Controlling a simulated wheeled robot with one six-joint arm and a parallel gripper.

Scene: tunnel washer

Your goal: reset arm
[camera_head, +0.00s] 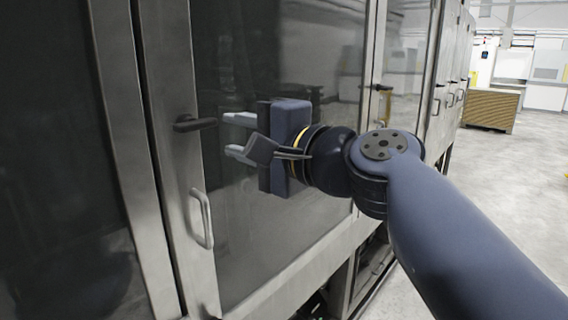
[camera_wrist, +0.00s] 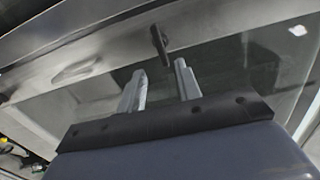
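My gripper (camera_head: 232,134) is in front of the glass door of the washer, with its two light grey fingers pointing left. In the wrist view my gripper (camera_wrist: 160,68) shows a clear gap between the fingers and nothing in it. A dark latch handle (camera_head: 195,123) on the metal door frame lies just left of the fingertips. The latch (camera_wrist: 159,44) also shows just beyond the fingertips in the wrist view; they look apart from it. My arm reaches in from the lower right, bent at the wrist.
A silver pull handle (camera_head: 203,218) sits lower on the frame; the wrist view shows it too (camera_wrist: 78,70). The glass panel (camera_head: 290,225) is close behind my gripper. Open floor (camera_head: 510,175) lies right, with a brown crate (camera_head: 491,109) farther back.

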